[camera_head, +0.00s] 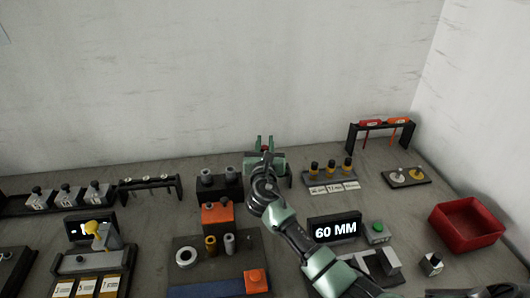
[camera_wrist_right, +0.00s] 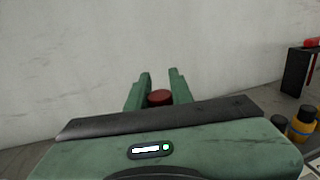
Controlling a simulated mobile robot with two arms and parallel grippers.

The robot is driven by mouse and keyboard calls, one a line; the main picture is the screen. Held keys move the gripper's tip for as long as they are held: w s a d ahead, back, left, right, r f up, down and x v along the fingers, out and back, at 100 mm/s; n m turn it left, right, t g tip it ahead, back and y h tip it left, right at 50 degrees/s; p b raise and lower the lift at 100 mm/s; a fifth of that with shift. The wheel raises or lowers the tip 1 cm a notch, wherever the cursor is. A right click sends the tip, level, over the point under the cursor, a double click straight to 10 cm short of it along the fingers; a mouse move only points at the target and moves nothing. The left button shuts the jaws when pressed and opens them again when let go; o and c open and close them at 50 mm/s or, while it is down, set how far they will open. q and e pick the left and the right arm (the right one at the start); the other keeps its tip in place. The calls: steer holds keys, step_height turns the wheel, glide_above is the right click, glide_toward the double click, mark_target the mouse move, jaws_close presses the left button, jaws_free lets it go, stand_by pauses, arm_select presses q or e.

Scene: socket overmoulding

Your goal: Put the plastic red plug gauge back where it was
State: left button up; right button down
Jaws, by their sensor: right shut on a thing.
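The red plug gauge (camera_wrist_right: 160,97) shows as a dark red round end between the fingers of my right gripper (camera_wrist_right: 160,85) in the right wrist view. My right gripper (camera_head: 265,145) is shut on it near the back of the table, in front of the wall. In the head view only a small red bit of the gauge (camera_head: 266,149) shows between the fingers; the rest is hidden by the gripper. I cannot tell whether the gauge touches anything below. My left gripper is not in view.
Right of my gripper stand several yellow-and-black gauges (camera_head: 331,167) in a labelled holder. A black rack (camera_head: 412,135) with red and orange tools is at the back right. A red bin (camera_head: 467,221) stands at right. A black block with grey pegs (camera_head: 207,178) is at left.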

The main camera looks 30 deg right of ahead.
steer(key=shift+f, duration=1.45)
steer(key=shift+f+b, duration=0.6)
steer(key=c, duration=1.5)
jaws_free()
steer(key=shift+r+p, duration=0.55)
steer(key=shift+r, duration=0.25)
steer(key=v, duration=1.2)
steer(key=shift+f, duration=0.15)
